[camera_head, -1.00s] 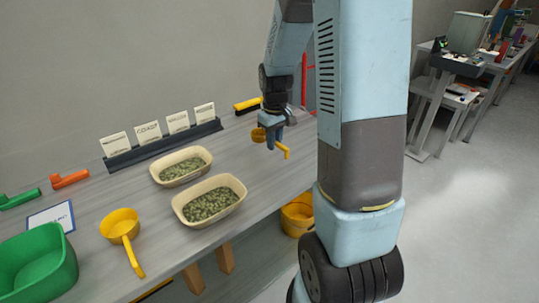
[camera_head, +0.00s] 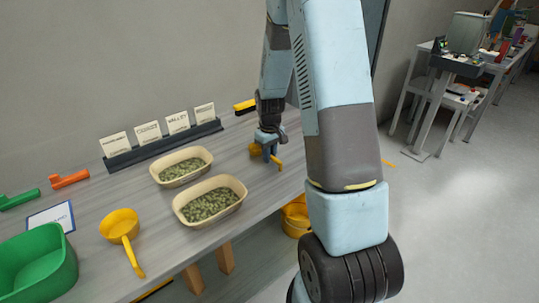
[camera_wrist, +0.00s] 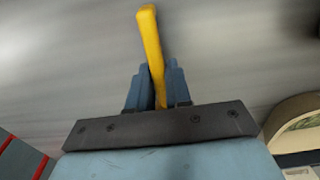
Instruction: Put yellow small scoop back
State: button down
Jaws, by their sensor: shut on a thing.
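My gripper (camera_head: 268,150) is low over the right part of the table in the head view. It is shut on the small yellow scoop (camera_head: 255,149), whose bowl shows left of the fingers and whose handle end sticks out to the right. In the wrist view, the yellow handle (camera_wrist: 151,50) stands between the two blue fingertips (camera_wrist: 158,88). The bowl is hidden there. I cannot tell whether the scoop touches the table. A larger yellow scoop (camera_head: 119,224) lies at the front left of the table.
Two beige trays with green pellets (camera_head: 182,165) (camera_head: 236,186) stand left of my gripper. A card rack (camera_head: 165,143) is behind them. A green bin (camera_head: 38,264) is at the front left. Orange and green scoops (camera_head: 70,180) lie at the left. A yellow bucket (camera_head: 296,216) is below the table.

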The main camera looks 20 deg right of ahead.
jog(key=c, duration=1.1)
grip_release()
jog(key=shift+o, duration=0.2)
notch_tip(320, 180, up, 12)
jog(key=s+a+r+m+t, duration=0.1)
jog(key=s+a+r+t, duration=0.3)
jog(key=s+r, duration=0.85)
jog(key=s+a+r+m, duration=0.1)
jog(key=s+a+r, duration=0.1)
jog(key=s, duration=0.5)
jog(key=s+a+r+m+t, duration=0.1)
jog(key=s+a+r, duration=0.1)
jog(key=s+r, duration=0.3)
jog(key=shift+s, duration=1.35)
